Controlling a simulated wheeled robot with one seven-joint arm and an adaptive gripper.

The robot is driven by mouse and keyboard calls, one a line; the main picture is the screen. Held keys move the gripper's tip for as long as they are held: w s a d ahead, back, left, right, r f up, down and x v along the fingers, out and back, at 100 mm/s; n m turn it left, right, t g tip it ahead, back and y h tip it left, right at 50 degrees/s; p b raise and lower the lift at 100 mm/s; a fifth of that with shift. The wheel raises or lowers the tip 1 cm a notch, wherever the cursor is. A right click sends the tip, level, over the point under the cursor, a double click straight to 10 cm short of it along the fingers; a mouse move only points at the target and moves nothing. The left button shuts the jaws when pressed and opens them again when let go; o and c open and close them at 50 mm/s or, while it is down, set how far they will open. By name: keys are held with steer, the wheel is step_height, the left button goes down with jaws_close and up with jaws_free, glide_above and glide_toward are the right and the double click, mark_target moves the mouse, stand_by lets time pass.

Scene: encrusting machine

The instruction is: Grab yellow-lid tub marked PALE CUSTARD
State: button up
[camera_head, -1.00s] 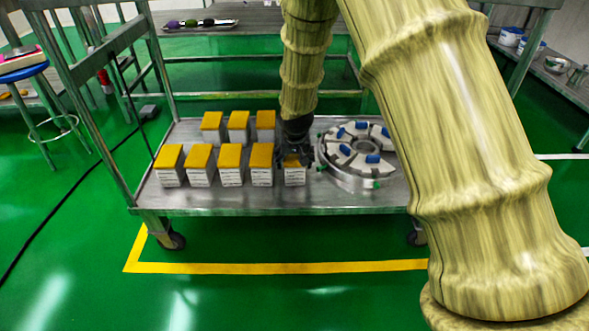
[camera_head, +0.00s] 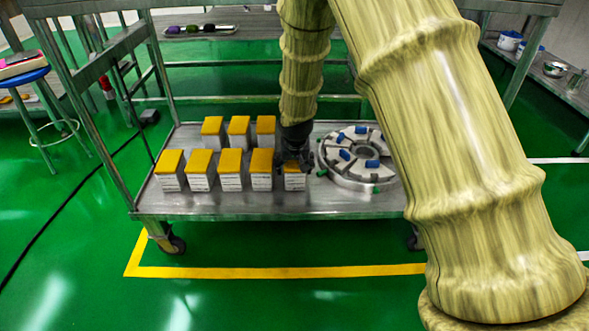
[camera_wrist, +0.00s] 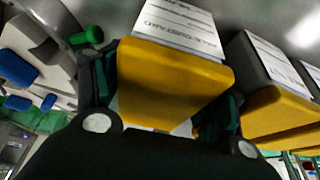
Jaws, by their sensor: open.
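Several white tubs with yellow lids stand in two rows on the lower shelf of a metal cart. The rightmost front tub (camera_head: 294,181) is under my gripper (camera_head: 294,161), which hides part of its lid. In the wrist view this tub (camera_wrist: 174,80) shows a white label that seems to read PALE CUSTARD. My gripper (camera_wrist: 165,115) is open, with one finger on either side of the yellow lid. Whether the fingers touch the tub cannot be told.
A neighbouring yellow-lid tub (camera_head: 261,169) stands close on the left. A round metal disc fixture (camera_head: 345,184) with blue and green parts stands close on the right. The cart shelf's front strip (camera_head: 240,205) is bare.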

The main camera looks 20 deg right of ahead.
steer(key=shift+f, duration=0.1)
stand_by(0.5)
steer(key=c, duration=1.1)
steer(key=shift+b, duration=0.45)
